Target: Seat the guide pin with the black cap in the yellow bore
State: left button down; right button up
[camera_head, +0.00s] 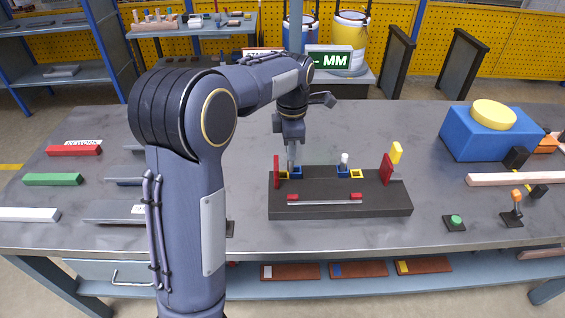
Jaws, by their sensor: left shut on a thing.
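A dark fixture block (385,204) stands on the table, with red upright plates near both ends. Small square bores sit along its back: a yellow bore (357,174) right of centre, another yellow bore (283,176) near the left red plate, and a blue bore (297,175) beside that. A pin with a whitish top (344,160) stands upright in another blue bore. My left gripper (292,162) points down just above the left blue and yellow bores, shut on a thin thing, apparently a pin. Its cap is hidden and I cannot tell whether it touches a bore. My right gripper is out of view.
A blue box with a yellow disc (490,135) stands at right, near a green button (455,221). Red (75,150) and green (53,179) bars lie at left. Open table surrounds the fixture.

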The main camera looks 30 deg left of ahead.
pick_arm(q)
jog(key=a+f, duration=0.1)
jog(key=f, duration=0.1)
jog(key=w+a+f, duration=0.1)
jog(key=f, duration=0.2)
jog(key=w+a+f, duration=0.1)
jog(key=f, duration=0.2)
jog(key=shift+w+a, duration=0.1)
jog(key=shift+a, duration=0.15)
jog(key=shift+f, duration=0.2)
jog(key=shift+f, duration=0.1)
jog(key=shift+f, duration=0.15)
jog(key=c, duration=1.4)
grip_release()
